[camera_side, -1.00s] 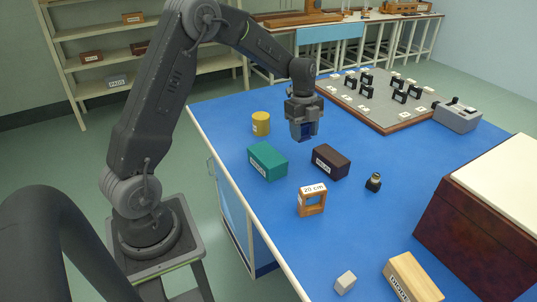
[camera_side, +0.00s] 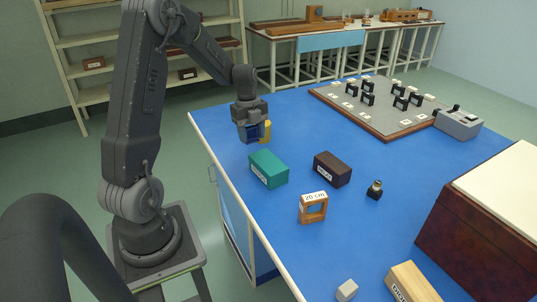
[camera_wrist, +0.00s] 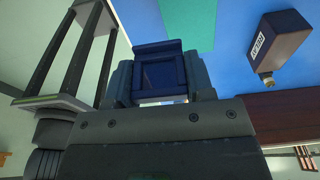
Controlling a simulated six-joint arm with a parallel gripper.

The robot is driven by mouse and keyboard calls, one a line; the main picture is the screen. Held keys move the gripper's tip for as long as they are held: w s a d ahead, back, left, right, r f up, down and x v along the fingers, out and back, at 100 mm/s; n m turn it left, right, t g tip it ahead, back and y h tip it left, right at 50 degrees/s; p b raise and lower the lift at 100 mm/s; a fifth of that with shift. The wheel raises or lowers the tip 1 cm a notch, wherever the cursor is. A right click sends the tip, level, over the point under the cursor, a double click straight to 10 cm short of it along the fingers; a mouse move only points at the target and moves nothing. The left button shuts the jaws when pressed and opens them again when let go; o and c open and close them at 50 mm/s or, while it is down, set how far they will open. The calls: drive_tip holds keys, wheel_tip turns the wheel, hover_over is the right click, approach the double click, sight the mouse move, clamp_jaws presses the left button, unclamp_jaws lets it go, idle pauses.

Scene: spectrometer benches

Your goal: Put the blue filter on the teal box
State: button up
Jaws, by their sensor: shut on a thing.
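The blue filter (camera_wrist: 162,72) is a small dark blue square frame held between my gripper's fingers in the wrist view. My gripper (camera_side: 252,136) is shut on it, above the blue table and just behind the teal box in the side view. The teal box (camera_side: 268,169) stands on the table with a label on its front end; its top looks bare. It also shows as a teal patch at the top of the wrist view (camera_wrist: 188,18). The filter is mostly hidden by the fingers in the side view.
A yellow cylinder (camera_side: 267,130) stands partly hidden behind my gripper. A dark brown labelled box (camera_side: 332,169) is right of the teal box. A wooden 20 cm frame (camera_side: 313,208) and a small black-based item (camera_side: 374,190) stand nearer. A grey board (camera_side: 385,115) holds several black holders.

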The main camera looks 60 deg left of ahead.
hover_over(269, 162)
wheel_tip(269, 162, down, 3)
drive_tip(key=shift+a+r, duration=0.1)
drive_tip(key=shift+a, duration=0.05)
drive_tip(key=shift+f, duration=2.1)
drive_tip(key=shift+f, duration=0.15)
drive_tip(key=o, duration=0.9)
